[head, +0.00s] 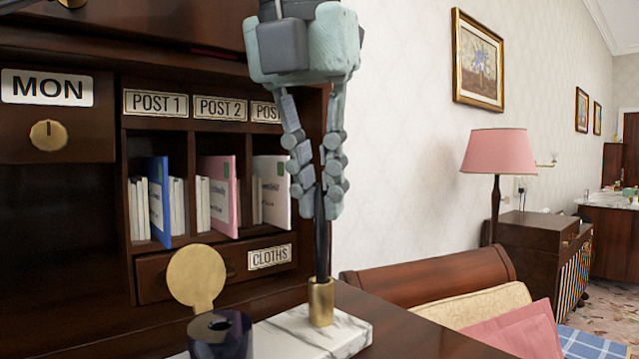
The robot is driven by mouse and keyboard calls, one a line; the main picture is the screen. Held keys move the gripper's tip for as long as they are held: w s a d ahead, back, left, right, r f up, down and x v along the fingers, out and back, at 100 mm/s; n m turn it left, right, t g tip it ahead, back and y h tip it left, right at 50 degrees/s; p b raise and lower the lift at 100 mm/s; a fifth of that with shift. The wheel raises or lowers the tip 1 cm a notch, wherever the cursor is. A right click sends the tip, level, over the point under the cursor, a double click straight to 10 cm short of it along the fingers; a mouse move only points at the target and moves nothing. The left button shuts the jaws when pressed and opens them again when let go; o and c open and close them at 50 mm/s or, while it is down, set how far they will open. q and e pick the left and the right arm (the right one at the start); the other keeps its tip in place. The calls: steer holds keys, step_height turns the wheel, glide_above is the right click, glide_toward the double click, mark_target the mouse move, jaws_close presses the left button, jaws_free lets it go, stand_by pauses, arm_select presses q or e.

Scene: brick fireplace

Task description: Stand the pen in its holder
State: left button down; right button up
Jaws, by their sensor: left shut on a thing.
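A dark pen (321,250) hangs upright from my left gripper (319,208), which is shut on its upper part. The pen's lower end meets the mouth of a brass holder (321,302) on a white marble base (345,334). How deep the tip sits inside the holder is hidden by the holder's wall. The marble base rests on the dark wooden desk top. My right gripper is not in view.
A dark inkwell (221,334) with a raised round brass lid (196,278) stands left of the holder. The desk top right of the base (410,335) is clear.

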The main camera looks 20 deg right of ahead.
arm_select(q)
steer(key=shift+s+d+f+b, duration=0.1)
steer(key=shift+s+f+b, duration=0.05)
steer(key=shift+f+b, duration=0.55)
steer(key=c, duration=1.5)
jaws_free()
steer(key=shift+f, duration=0.1)
steer(key=shift+v, duration=4.15)
steer(key=shift+d, duration=0.1)
